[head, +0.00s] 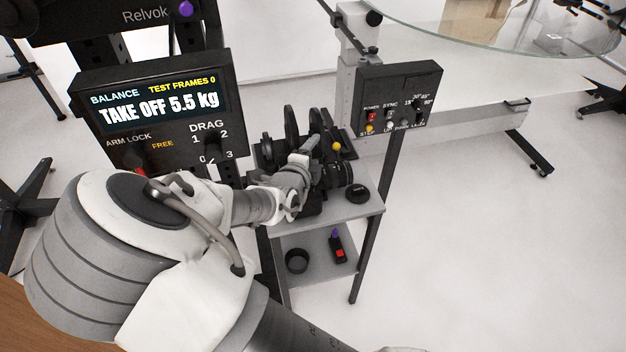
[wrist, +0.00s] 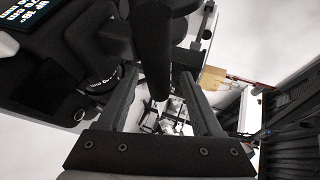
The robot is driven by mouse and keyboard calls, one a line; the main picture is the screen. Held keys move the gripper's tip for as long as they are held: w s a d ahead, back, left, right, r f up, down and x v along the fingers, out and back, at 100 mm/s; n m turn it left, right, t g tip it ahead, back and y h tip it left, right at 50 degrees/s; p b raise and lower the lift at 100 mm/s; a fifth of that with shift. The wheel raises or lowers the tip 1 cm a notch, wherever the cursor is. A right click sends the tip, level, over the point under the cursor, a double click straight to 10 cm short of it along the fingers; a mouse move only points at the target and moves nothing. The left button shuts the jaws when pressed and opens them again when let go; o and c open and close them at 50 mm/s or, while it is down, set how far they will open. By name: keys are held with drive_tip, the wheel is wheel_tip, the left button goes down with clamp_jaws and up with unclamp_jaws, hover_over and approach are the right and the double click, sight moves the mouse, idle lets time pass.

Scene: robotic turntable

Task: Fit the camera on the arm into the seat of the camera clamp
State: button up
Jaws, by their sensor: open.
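My gripper (head: 310,150) is over the small grey cart, among several black parts; my arm hides some of them. In the wrist view its two fingers (wrist: 158,78) are apart, with a black rounded bar (wrist: 153,45) showing between them; I cannot tell whether they touch it. A black body with a lens-like barrel (head: 338,175), possibly the camera, is beside the gripper on the cart. A dark body with a round ribbed part (wrist: 100,78) shows at the left of the wrist view. I cannot make out the clamp seat for certain.
A display box (head: 150,105) reads "TAKE OFF 5.5 kg", with ARM LOCK and DRAG knobs.

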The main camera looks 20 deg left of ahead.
drive_tip(key=shift+x, duration=1.55)
clamp_jaws()
drive_tip(key=shift+f, duration=0.1)
